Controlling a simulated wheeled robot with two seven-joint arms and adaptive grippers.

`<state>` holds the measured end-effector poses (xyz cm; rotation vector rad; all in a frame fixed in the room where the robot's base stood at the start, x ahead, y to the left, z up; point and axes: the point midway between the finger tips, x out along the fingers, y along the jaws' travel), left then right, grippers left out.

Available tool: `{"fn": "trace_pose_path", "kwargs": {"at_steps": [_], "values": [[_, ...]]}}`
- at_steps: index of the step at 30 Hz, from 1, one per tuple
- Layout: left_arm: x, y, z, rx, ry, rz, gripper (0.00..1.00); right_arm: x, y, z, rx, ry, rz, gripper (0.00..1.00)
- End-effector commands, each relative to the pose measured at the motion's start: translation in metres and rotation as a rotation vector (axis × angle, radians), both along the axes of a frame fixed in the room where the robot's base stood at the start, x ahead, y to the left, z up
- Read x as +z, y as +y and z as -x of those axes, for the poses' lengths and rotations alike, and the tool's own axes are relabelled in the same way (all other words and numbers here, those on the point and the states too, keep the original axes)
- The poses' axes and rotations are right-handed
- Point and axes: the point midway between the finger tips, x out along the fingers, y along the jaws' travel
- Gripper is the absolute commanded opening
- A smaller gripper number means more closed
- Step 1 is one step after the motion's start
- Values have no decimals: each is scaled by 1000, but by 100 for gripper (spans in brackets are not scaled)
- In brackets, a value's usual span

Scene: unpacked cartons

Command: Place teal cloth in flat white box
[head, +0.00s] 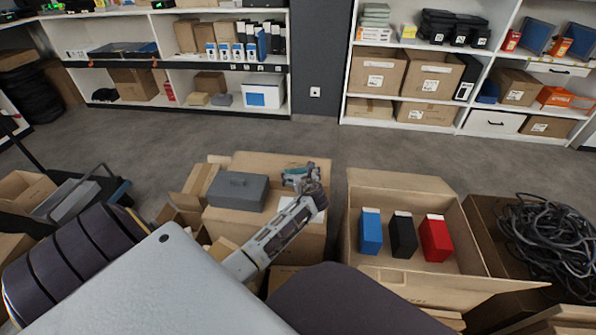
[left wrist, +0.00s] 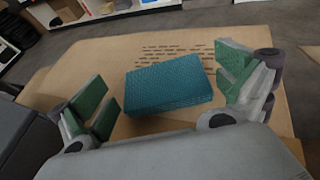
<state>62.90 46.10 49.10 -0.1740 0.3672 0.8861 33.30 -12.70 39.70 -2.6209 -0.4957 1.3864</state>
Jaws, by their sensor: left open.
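The teal cloth (left wrist: 168,84) lies as a folded, thick rectangle on top of a brown carton (left wrist: 70,65) in the left wrist view. My left gripper (left wrist: 172,100) is open, with its green-padded fingers apart on either side of the cloth, and holds nothing. In the head view my left gripper (head: 300,178) is over the far part of that carton and largely hides the cloth. A flat white thing (head: 287,203) shows partly beside my left arm on the carton; I cannot tell whether it is the flat white box. My right gripper is not in view.
A dark grey box (head: 238,191) stands on the same carton, left of my arm. An open carton (head: 405,182) to the right holds blue, black and red boxes. A crate of black cables (head: 550,235) is farther right. Floor behind is clear up to the shelves.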

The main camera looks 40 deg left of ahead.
Motion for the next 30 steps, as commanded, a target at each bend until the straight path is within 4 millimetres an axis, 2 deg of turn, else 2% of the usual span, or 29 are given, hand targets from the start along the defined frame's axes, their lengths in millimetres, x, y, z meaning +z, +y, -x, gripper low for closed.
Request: {"fn": "trace_pose_path", "kwargs": {"at_steps": [10, 21, 30], "values": [[17, -29, 23, -2, 0, 1, 100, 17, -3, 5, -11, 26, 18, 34], [33, -59, 46, -1, 0, 2, 100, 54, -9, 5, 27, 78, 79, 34], [38, -69, 55, -1, -1, 1, 100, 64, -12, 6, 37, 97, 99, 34]]}}
